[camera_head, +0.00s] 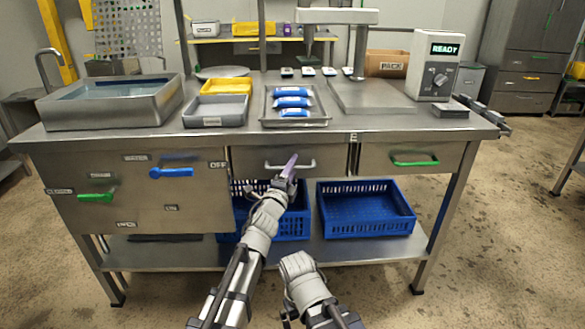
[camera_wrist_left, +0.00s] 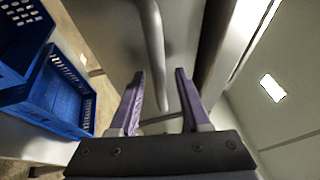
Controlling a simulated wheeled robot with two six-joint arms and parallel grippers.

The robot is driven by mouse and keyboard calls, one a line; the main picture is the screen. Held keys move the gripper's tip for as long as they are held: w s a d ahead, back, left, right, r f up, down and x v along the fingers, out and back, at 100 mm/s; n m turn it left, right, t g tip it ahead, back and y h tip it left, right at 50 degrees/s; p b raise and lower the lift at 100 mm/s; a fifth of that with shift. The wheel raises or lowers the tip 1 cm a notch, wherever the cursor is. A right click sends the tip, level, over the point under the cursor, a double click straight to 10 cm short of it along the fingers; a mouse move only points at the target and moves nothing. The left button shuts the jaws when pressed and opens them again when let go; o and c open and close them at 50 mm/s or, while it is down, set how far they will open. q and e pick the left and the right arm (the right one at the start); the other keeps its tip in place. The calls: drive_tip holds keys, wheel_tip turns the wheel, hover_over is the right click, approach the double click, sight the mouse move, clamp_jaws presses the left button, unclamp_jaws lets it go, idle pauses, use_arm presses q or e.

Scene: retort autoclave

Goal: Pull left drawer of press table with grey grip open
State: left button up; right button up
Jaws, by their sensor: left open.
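The left drawer (camera_head: 335,157) of the press table has a plain steel front and sits flush in the table, shut. Its grey grip (camera_head: 303,166) is a horizontal bar, partly hidden by my left gripper (camera_head: 290,168). In the left wrist view the grey grip (camera_wrist_left: 157,50) runs down from the top, its lower part between the two purple fingers of my left gripper (camera_wrist_left: 160,75). The fingers stand apart, with gaps visible beside the bar. My right forearm shows at the bottom of the head view, but its gripper cannot be made out.
A drawer with a green grip (camera_head: 414,162) is to the right. A panel with a blue handle (camera_head: 171,172) is to the left. Blue crates (camera_head: 365,228) stand on the shelf below. A tray (camera_head: 318,121) with blue pouches lies on the tabletop above.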

use_arm(q)
clamp_jaws()
idle(1.4)
